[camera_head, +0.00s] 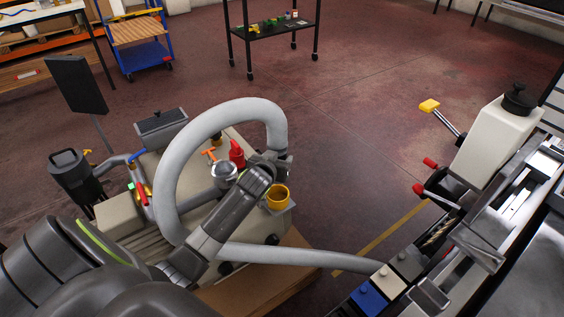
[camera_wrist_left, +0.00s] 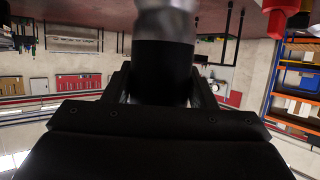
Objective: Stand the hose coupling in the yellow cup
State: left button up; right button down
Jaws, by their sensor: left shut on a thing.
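The hose coupling (camera_head: 283,162) is a dark end piece on a thick grey hose (camera_head: 228,110). My left gripper (camera_head: 271,166) is shut on it, partly hiding it in the head view. In the left wrist view the coupling is a black cylinder (camera_wrist_left: 162,72) between the fingers, with the grey hose beyond it. The yellow cup (camera_head: 278,199) stands upright with its mouth up, on a grey bracket at the machine's right side. The coupling is above the cup and apart from it in the picture. My right gripper is not in view.
The hose loops over the beige machine (camera_head: 188,215) and runs right along its front. A red part (camera_head: 237,153), an orange handle (camera_head: 208,152) and a round gauge (camera_head: 224,172) sit close left of the gripper. A metal machine with a white tank (camera_head: 494,140) stands at right.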

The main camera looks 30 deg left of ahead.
pick_arm(q)
jog(key=shift+w+a+f, duration=0.2)
jog(key=shift+f, duration=0.25)
jog(key=shift+r, duration=0.1)
jog(key=shift+p, duration=0.3)
notch_tip(320, 180, down, 2)
jog(key=shift+b, duration=0.75)
notch_tip(320, 180, down, 2)
jog(key=shift+f+b, duration=0.25)
jog(key=shift+b, duration=0.65)
jog(key=shift+f, duration=0.3)
jog(key=shift+f+b, duration=0.4)
jog(key=shift+b, duration=0.1)
